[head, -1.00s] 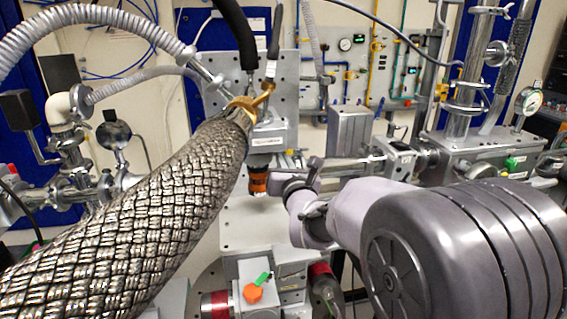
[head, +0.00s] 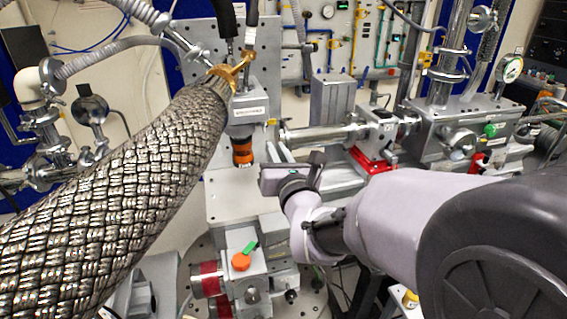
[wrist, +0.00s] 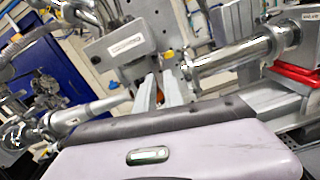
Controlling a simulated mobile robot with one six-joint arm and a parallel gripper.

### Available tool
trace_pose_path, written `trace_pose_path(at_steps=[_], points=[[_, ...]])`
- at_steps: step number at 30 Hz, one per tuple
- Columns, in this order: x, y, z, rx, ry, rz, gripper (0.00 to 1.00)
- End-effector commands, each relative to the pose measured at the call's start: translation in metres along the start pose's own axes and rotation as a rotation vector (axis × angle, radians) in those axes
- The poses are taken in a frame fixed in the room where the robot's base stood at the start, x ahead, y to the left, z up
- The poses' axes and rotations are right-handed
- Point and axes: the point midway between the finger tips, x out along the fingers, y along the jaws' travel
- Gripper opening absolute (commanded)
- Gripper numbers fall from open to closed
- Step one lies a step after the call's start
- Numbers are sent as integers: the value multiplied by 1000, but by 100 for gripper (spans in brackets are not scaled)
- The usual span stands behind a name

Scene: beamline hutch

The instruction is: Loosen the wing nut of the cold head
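The cold head (head: 247,108) is a grey block with a label, on an upright plate left of centre in the head view. An orange-brown cylinder (head: 243,152) hangs below it. A brass clamp (head: 228,75) with a projecting arm sits at the block's top, at the end of the braided hose; I cannot clearly make out the wing nut's shape. The block also shows in the wrist view (wrist: 125,45). My gripper (head: 278,147) is right of the orange-brown cylinder and below the brass clamp, apart from it. Its two fingers show a gap in the wrist view (wrist: 158,78), with nothing held.
The thick braided hose (head: 130,190) fills the left of the head view. A steel beam pipe (head: 325,134) runs to the right behind my gripper, towards a red-based valve block (head: 375,160). An orange knob (head: 241,261) stands below on a grey stage.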

Motion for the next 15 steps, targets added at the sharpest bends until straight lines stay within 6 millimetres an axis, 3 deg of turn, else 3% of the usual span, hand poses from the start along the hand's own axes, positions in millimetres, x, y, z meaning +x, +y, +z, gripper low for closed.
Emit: trace_pose_path(at_steps=[3, 6, 10, 15], points=[[-35, 0, 1, 0, -1, 1, 13], [-56, 0, 2, 1, -2, 1, 13], [-70, 0, 1, 1, -1, 0, 13], [-73, 0, 1, 0, -2, 1, 13]])
